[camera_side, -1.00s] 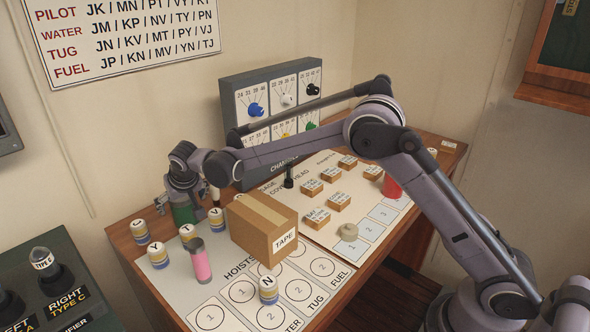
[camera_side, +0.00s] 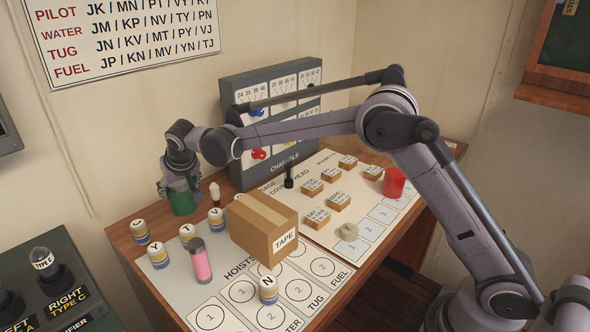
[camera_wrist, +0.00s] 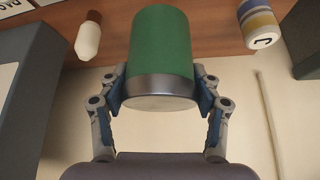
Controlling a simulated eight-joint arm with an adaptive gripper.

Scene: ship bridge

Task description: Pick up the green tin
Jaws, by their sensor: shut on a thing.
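The green tin (camera_side: 181,199) is in my gripper (camera_side: 176,187) above the back left of the wooden table in the side view. In the wrist view the green tin (camera_wrist: 160,52) fills the space between the two fingers of my gripper (camera_wrist: 160,92). The fingers are shut on its sides near the silver rim.
A white-topped peg (camera_side: 214,192) stands just right of the tin. Several labelled striped cylinders (camera_side: 187,233), a pink cylinder (camera_side: 201,262) and a cardboard TAPE box (camera_side: 264,228) stand in front. The grey channel panel (camera_side: 266,160) stands behind to the right. A red cup (camera_side: 394,182) is far right.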

